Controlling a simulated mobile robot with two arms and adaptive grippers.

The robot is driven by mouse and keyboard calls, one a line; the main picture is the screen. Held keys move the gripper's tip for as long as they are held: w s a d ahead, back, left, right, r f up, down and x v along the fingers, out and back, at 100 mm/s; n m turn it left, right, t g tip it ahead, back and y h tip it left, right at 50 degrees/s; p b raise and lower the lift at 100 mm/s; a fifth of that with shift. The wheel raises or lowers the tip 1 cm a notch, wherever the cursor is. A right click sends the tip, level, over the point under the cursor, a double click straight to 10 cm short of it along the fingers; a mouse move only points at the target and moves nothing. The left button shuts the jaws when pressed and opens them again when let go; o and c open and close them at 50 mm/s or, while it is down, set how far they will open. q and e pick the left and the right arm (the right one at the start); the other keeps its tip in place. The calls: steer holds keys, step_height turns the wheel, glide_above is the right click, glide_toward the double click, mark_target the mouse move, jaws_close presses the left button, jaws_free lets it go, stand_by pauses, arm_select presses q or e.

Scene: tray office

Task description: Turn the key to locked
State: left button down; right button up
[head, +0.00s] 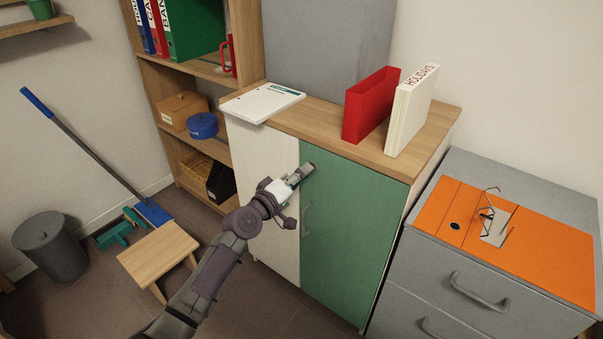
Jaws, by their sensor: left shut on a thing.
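A low cabinet has a white left door (262,190) and a green right door (350,220). Both look shut. My left gripper (303,173) is at the upper left corner of the green door, by the seam between the doors. It is shut on the key there, which the fingers hide almost wholly. I cannot tell which way the key is turned. The curved handle (307,218) of the green door is just below the gripper. My right gripper is not in view.
A red file (365,112), a white binder (408,112) and a paper pad (262,103) are on the cabinet top (320,122). A grey drawer unit (470,270) stands right. A wooden stool (157,252) and grey bin (50,246) are on the floor left.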

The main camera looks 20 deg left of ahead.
arm_select(q)
steer(key=shift+n+p, duration=0.55)
steer(key=shift+n, duration=2.15)
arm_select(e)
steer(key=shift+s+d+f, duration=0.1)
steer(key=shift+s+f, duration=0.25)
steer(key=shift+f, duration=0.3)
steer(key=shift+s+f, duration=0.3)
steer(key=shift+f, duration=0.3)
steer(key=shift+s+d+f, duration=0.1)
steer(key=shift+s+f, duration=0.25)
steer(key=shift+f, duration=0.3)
arm_select(q)
steer(key=c, duration=0.8)
jaws_free()
steer(key=shift+c, duration=0.2)
steer(key=shift+s, duration=0.1)
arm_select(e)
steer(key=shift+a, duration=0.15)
arm_select(q)
steer(key=v, duration=1.1)
steer(key=shift+s+a, duration=0.15)
steer(key=shift+s, duration=0.25)
